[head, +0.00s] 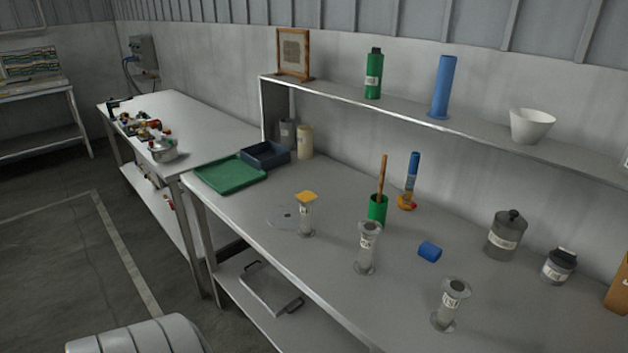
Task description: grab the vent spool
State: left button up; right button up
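Three grey flanged spool-like pieces with white labels stand upright on the long grey bench. One at the left has a yellow top (305,214). Another, the middle spool (367,248), stands closer to the front edge. The third, the right spool (450,305), stands nearest at the lower right. The label writing is too small to read surely, so I cannot tell which is the vent spool. Neither of my grippers shows in the head view.
A green tray (230,175) and dark blue bin (265,156) sit at the bench's far left. A raised shelf (460,127) runs behind.

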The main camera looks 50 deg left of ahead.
aim_at(306, 198)
jog(key=l+u, duration=0.25)
jog(key=u, duration=0.2)
jog(key=i+l+u, duration=0.1)
jog(key=l+u, duration=0.15)
jog(key=u, duration=0.2)
